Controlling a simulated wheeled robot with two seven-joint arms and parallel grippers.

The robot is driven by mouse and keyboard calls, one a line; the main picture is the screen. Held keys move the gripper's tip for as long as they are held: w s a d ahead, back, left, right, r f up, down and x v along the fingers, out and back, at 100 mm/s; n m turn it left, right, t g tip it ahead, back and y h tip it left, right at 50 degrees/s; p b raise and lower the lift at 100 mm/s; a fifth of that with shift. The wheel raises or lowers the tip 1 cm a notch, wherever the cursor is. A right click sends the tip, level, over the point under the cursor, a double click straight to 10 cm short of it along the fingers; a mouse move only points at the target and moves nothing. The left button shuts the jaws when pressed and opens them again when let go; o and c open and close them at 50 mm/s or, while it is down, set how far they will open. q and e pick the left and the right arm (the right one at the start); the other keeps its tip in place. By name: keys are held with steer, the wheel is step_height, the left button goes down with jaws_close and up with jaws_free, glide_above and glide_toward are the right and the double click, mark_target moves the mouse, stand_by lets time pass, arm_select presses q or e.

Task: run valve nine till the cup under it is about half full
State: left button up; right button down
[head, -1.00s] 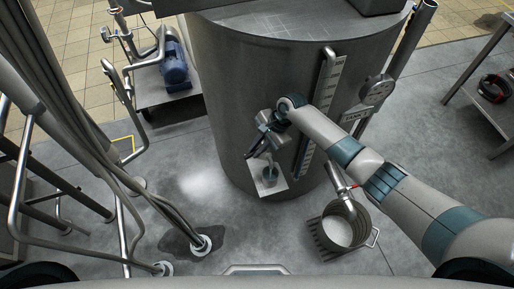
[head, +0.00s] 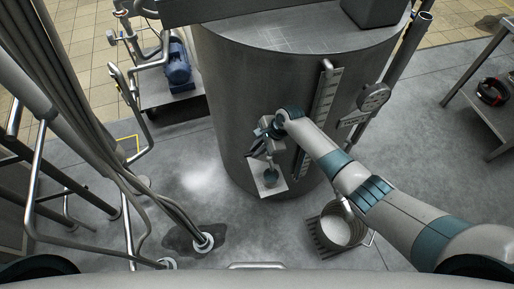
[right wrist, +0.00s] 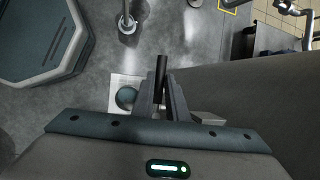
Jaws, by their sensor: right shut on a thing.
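My right gripper (head: 257,149) is at the front wall of the big steel tank (head: 225,95). In the right wrist view its fingers (right wrist: 164,92) are shut on a dark valve handle (right wrist: 161,70). The valve body is mostly hidden by the gripper, and no number can be read on it. A small teal cup (head: 270,178) stands just below, on a pale square plate (head: 267,191) against the tank. The cup also shows left of the fingers in the right wrist view (right wrist: 126,97). Its fill level is too small to tell. My left gripper is not seen.
A level scale (head: 324,95) and a round gauge (head: 373,97) are on the tank's right side. A bucket with pale contents (head: 336,231) stands on a floor grate at lower right. Pipes and a blue pump (head: 177,68) are at left. A metal table (head: 497,105) is at right.

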steer(key=c, duration=1.7)
jaws_free()
steer(key=shift+c, duration=0.2)
steer(key=shift+r, duration=0.1)
steer(key=b+v, duration=0.2)
steer(key=v, duration=1.5)
steer(key=shift+r, duration=0.1)
